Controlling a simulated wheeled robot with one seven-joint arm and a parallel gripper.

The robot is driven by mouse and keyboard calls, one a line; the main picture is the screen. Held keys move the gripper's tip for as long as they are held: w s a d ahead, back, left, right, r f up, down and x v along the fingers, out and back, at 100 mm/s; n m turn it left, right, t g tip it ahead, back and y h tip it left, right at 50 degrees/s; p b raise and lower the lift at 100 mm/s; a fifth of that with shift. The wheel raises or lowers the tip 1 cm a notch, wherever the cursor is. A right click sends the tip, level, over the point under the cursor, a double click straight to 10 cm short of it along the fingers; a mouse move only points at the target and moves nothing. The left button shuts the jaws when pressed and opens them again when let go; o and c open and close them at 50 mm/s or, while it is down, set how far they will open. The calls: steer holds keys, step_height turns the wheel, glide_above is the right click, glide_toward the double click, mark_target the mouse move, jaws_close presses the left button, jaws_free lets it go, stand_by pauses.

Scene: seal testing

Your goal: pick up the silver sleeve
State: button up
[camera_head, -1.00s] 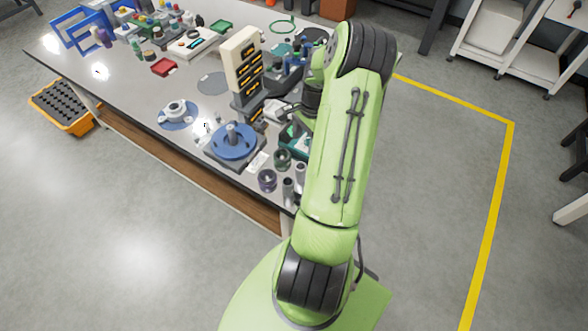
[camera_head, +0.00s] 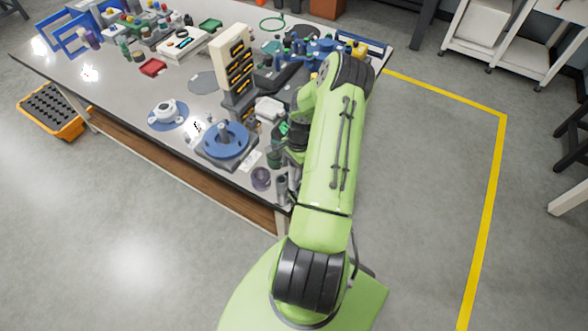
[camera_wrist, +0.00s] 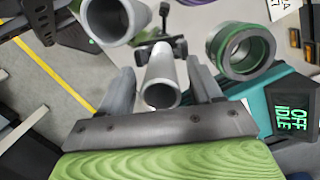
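In the wrist view, a silver sleeve (camera_wrist: 163,82), a plain grey tube with an open end, lies between the two fingers of my gripper (camera_wrist: 159,70). The gripper is open, with a visible gap on each side of the tube. A second, wider grey tube (camera_wrist: 110,18) is at the upper left, outside the fingers. I cannot tell from colour alone which tube is the named one. In the head view, one grey tube (camera_head: 282,188) stands at the table's near corner; my arm hides the gripper's fingers and the other tube.
A green-rimmed ring (camera_wrist: 240,50) stands right of the fingers. A teal box with an OFF/IDLE display (camera_wrist: 290,112) is close at the right. In the head view, a purple ring (camera_head: 261,178) and a blue round fixture (camera_head: 226,140) are left of my arm. Floor right of the table is clear.

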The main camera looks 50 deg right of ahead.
steer(key=c, duration=1.1)
